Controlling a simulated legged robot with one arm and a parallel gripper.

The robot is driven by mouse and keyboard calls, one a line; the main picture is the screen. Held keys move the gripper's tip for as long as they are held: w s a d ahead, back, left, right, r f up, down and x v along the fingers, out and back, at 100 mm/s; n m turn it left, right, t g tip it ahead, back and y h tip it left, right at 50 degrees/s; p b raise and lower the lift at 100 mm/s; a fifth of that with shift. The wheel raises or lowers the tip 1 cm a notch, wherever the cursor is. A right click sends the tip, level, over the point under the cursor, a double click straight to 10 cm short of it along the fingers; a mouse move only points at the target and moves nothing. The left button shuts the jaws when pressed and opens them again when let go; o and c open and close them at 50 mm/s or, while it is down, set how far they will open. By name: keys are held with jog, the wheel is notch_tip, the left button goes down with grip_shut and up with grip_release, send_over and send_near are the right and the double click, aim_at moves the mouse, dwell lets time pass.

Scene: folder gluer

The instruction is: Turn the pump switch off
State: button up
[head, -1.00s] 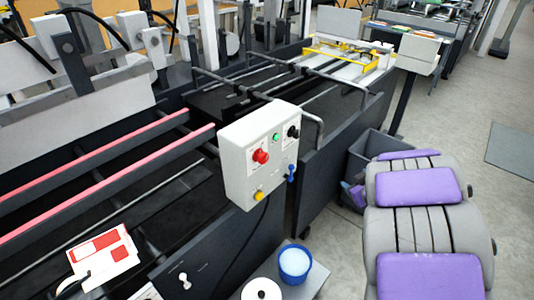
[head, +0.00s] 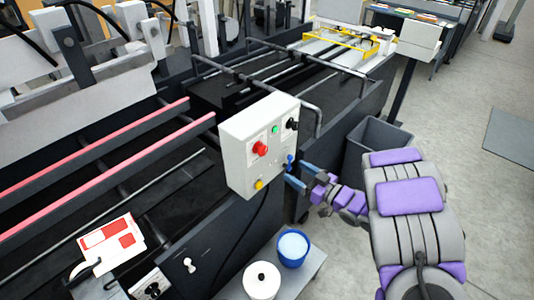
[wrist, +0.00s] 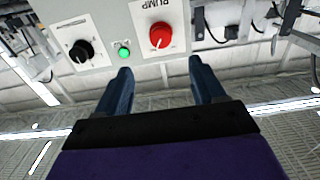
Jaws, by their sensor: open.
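The pump switch is a red rotary knob (head: 260,148) on the front of a white control box (head: 236,165). In the wrist view the red knob (wrist: 160,36) sits on a white plate marked PUMP, near the top edge. I cannot tell its set position for sure. My gripper (head: 294,172) is open and empty, in front of the box's lower right part, to the right of and below the knob. In the wrist view its two dark blue fingers (wrist: 162,78) are spread apart, pointing at the panel, and the knob shows between and beyond their tips.
A grey bin (head: 375,143) is behind my arm.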

aim_at(265, 153)
jog(key=x, duration=1.3)
jog(key=shift+w+a, duration=0.15)
jog(key=shift+a, duration=0.1)
jog(key=shift+c, duration=0.3)
jog(key=c, duration=1)
